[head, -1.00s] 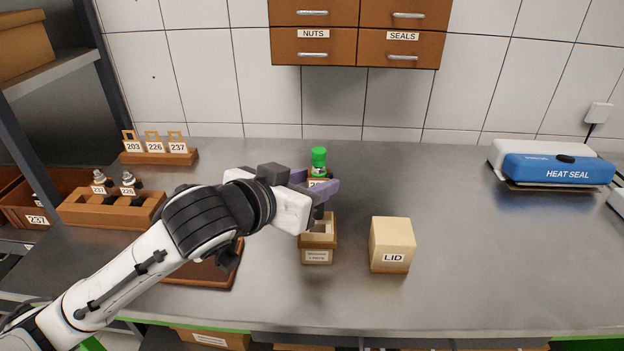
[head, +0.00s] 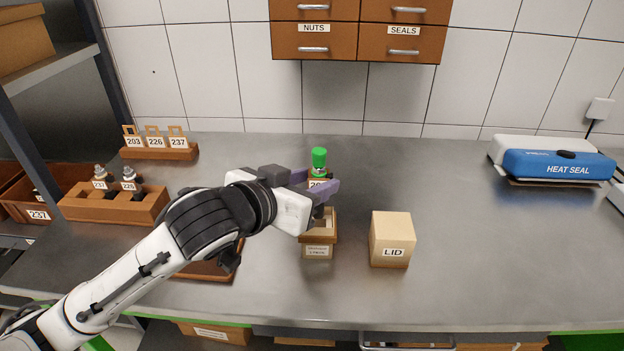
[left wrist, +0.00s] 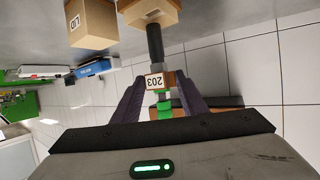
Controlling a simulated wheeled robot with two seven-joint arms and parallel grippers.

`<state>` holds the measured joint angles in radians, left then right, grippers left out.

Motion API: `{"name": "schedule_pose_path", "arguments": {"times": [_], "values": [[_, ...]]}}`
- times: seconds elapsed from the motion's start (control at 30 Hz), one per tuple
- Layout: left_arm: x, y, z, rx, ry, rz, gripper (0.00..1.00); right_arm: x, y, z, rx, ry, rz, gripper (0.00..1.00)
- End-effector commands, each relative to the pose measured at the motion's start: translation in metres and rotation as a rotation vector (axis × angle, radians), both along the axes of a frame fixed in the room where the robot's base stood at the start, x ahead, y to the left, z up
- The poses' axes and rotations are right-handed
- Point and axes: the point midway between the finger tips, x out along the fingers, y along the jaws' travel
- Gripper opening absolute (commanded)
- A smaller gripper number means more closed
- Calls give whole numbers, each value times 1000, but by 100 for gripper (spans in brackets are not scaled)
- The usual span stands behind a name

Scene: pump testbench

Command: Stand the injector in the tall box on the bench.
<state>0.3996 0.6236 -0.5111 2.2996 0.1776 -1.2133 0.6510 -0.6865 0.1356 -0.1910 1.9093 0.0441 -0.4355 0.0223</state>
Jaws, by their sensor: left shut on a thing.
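The injector (head: 319,160) has a green cap, a brown collar with a 203 label and a black lower body. My left gripper (head: 318,190) is shut on it around the collar and holds it upright. The injector also shows in the left wrist view (left wrist: 155,42), between my purple fingers (left wrist: 158,98). The tall box (head: 318,251), small, brown and open-topped, stands on the bench directly below. The injector's black tip is at the box mouth; I cannot tell whether it is just above or slightly inside. My right gripper is not in view.
A lid block (head: 391,240) marked LID stands right of the box. A wooden rack (head: 115,207) with two injectors and a tag holder (head: 160,152) are at left. A blue heat sealer (head: 558,165) is at far right. The bench between lid and sealer is clear.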

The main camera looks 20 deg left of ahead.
Motion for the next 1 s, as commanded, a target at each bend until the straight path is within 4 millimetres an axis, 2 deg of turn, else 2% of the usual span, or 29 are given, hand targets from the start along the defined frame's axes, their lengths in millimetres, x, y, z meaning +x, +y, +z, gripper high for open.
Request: {"name": "schedule_pose_path", "arguments": {"times": [0.27, 1.0], "values": [[0, 0, 1, -1, -4, 0, 8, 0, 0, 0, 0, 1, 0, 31], [0, 0, -15, -1, -4, 0, 8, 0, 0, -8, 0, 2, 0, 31]]}}
